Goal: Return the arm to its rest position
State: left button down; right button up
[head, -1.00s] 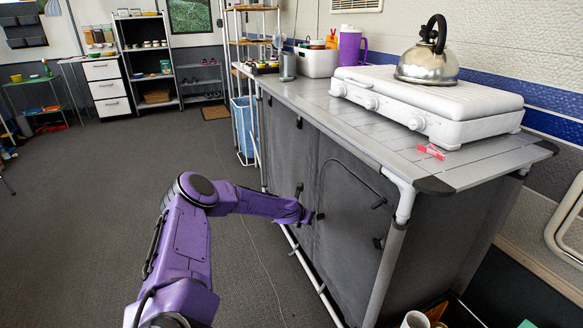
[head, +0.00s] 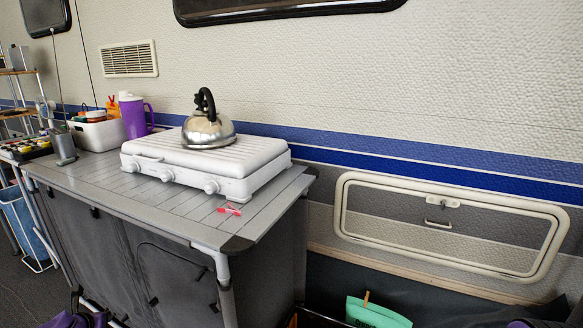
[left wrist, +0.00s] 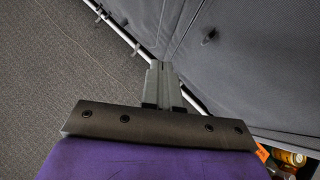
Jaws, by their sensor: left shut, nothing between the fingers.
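My left gripper (left wrist: 160,68) shows in the left wrist view, its two grey fingers together with nothing between them. It is low beside the dark grey fabric front of the cabinet (left wrist: 245,75), over the grey carpet (left wrist: 60,65); I cannot tell whether it touches the cabinet. In the head view only a bit of my purple left arm shows at the bottom left edge, and the left gripper itself is out of frame. My right gripper is not in either view.
The cabinet top (head: 90,178) carries a white stove (head: 200,170) with a steel kettle (head: 208,128), a red clip (head: 229,209), a purple jug (head: 132,116) and a white bin (head: 98,132). A framed hatch (head: 450,222) is in the right wall. Open carpet lies left of the cabinet in the left wrist view.

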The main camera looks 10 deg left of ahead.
pick_arm(q)
jog(key=s+d+f+m+g, duration=0.1)
jog(key=s+d+f+m, duration=0.1)
jog(key=d+m, duration=0.75)
jog(key=s+d+f+m+g, duration=0.1)
jog(key=d+f+m+g, duration=0.15)
jog(key=d+m, duration=0.7)
jog(key=s+d+f+m, duration=0.3)
jog(key=s+d+m, duration=0.2)
jog(key=s+d, duration=0.45)
jog(key=s+d+f+m+g+p, duration=0.1)
jog(key=s+d+m, duration=0.2)
jog(key=s+m, duration=0.35)
jog(key=s+d+f+m+g, duration=0.1)
jog(key=s+d+m, duration=0.25)
jog(key=s, duration=0.55)
notch_tip(320, 180, up, 13)
jog(key=p, duration=1.3)
jog(key=shift+w+a+r+h, duration=0.15)
jog(key=shift+a+r+h, duration=0.05)
jog(key=shift+h, duration=0.1)
